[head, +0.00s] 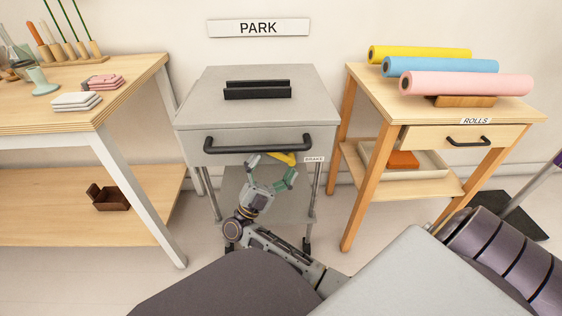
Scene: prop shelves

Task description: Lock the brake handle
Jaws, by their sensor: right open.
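A grey cart (203,92) stands against the wall under the PARK sign (259,28). It has a black push bar (225,150) across its front. The yellow brake handle (284,158) shows just under the bar, beside the BRAKE label (314,160). My right gripper (272,168) is in front of the cart, open, with its green-tipped fingers spread just below and around the yellow handle. I cannot tell whether a finger touches it. Part of the handle is hidden behind the bar and fingers. My left gripper is not in view.
A wooden table (130,82) with folded cloths stands at the left. A small wooden table (372,88) with colored rolls (466,84) stands at the right. A black holder (258,92) sits on the cart top. Narrow gaps separate the cart from both tables.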

